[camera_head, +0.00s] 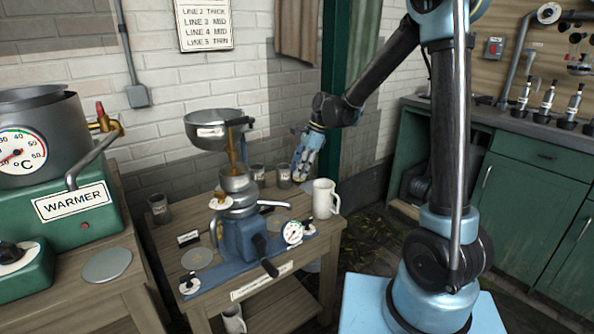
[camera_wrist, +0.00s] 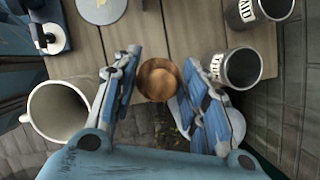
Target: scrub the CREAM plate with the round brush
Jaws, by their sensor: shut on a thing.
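My gripper (camera_head: 301,175) is over the back right of the wooden bench, near the white mug and the dark jars. In the wrist view its two blue fingers (camera_wrist: 160,95) stand either side of a round brown wooden piece (camera_wrist: 158,79), which I take as the round brush; its bristles are hidden. A flat round plate (camera_head: 197,259) lies at the front left of the bench, beside a small dark label (camera_head: 188,238). Its lettering is too small to read, so I cannot tell whether this is the CREAM plate. The gripper is well away from it.
The blue separator (camera_head: 243,232) with its crank and upper bowl (camera_head: 213,129) stands mid-bench. The mug (camera_head: 323,198) is close to my gripper; it also shows in the wrist view (camera_wrist: 60,108). A jar (camera_wrist: 243,68) is near on the other side. A grey disc (camera_head: 107,265) lies by the warmer.

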